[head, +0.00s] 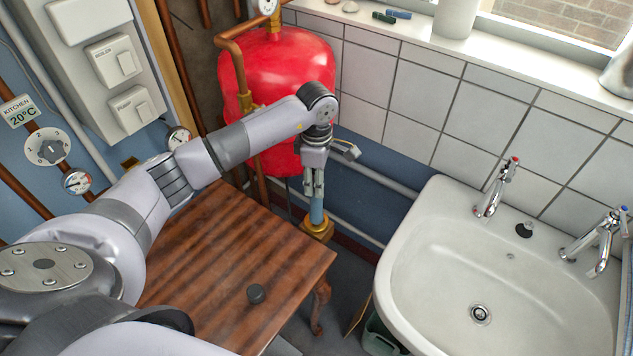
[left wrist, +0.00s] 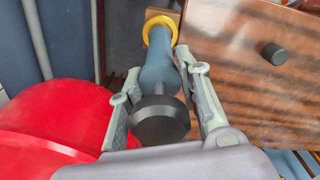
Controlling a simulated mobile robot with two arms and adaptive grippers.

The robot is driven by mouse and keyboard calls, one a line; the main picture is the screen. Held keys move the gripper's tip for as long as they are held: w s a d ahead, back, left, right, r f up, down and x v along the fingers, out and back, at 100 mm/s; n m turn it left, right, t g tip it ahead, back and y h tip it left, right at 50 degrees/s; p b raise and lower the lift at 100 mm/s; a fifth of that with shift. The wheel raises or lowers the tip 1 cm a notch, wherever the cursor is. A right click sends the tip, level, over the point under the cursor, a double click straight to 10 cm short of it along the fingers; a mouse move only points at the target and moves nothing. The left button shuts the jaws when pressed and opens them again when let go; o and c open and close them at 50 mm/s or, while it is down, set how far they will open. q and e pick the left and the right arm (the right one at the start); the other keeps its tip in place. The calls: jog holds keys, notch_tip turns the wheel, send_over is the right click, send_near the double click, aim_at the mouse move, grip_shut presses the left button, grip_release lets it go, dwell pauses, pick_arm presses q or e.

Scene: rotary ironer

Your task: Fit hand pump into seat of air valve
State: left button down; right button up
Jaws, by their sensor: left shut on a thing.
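The hand pump has a blue-grey barrel (head: 316,211) and hangs roughly upright below my left gripper (head: 314,188). In the left wrist view the barrel (left wrist: 157,72) is between the two fingers of my left gripper (left wrist: 163,85), with its black handle (left wrist: 160,120) towards the camera. The brass air valve (head: 318,231) is directly below the pump; its yellow ring (left wrist: 150,27) surrounds the pump's far end in the wrist view. The pump's lower end meets the valve in both views, but I cannot tell how deep it sits. My right gripper is not in view.
A red tank (head: 285,70) with copper pipes stands behind the gripper. A wooden table (head: 215,270) with a small black cap (head: 256,294) is at the lower left. A white sink (head: 430,260) is at the right. A grey pipe (head: 385,170) runs along the wall.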

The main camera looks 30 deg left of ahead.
pick_arm(q)
jog(key=shift+f, duration=0.95)
jog(key=c, duration=1.6)
grip_release()
jog(key=shift+f, duration=0.1)
jog(key=shift+c, duration=0.2)
jog(key=o, duration=0.5)
